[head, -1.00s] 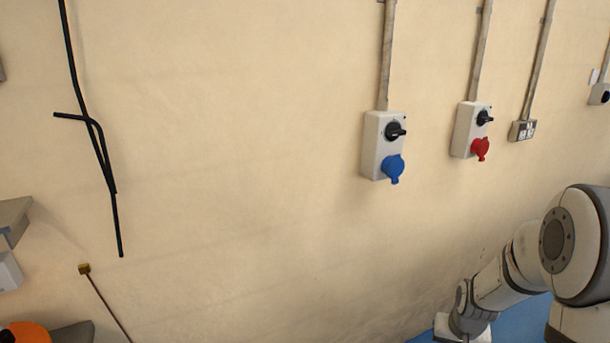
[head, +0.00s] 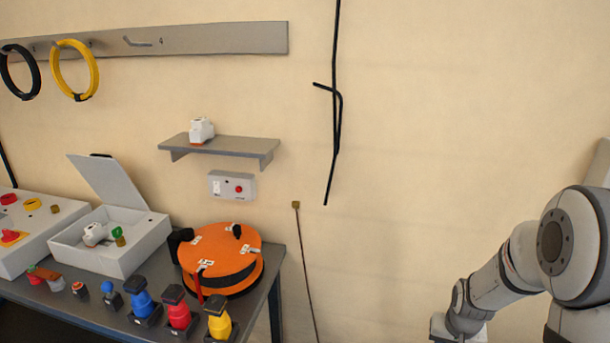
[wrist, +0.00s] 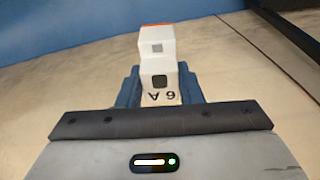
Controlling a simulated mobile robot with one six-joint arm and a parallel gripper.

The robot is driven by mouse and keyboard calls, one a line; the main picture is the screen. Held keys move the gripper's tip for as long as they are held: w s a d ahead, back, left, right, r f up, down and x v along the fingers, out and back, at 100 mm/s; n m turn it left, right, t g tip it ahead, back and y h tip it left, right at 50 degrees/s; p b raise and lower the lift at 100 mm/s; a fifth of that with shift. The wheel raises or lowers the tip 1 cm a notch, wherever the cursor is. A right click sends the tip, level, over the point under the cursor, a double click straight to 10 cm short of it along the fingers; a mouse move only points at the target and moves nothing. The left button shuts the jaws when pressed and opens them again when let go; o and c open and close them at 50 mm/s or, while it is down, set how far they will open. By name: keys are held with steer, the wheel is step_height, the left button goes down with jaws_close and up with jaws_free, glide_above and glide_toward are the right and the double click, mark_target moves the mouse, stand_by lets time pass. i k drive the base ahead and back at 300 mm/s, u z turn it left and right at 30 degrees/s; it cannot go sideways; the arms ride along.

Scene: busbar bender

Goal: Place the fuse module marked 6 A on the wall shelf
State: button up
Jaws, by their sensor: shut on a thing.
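The white fuse module (wrist: 158,62) with an orange end is in the wrist view, and its "6 A" mark reads upside down. My gripper (wrist: 158,88) is shut on it, with a blue finger on each side. The grey wall shelf (head: 243,147) is left of centre in the head view. Another white module (head: 201,130) with an orange base stands near its left end, and its marking is too small to read. My arm is at the lower right of the head view, well apart from the shelf; the module does not show clearly there.
Under the shelf are a small grey box (head: 232,186) on the wall and a bench with an orange round case (head: 222,258), an open white box (head: 112,243) and several coloured plugs. The right part of the shelf top is bare. Black cable (head: 337,110) hangs right of the shelf.

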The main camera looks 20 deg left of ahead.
mark_target(254, 145)
steer(key=z, duration=1.45)
steer(key=i, duration=0.1)
steer(key=u, duration=2.7)
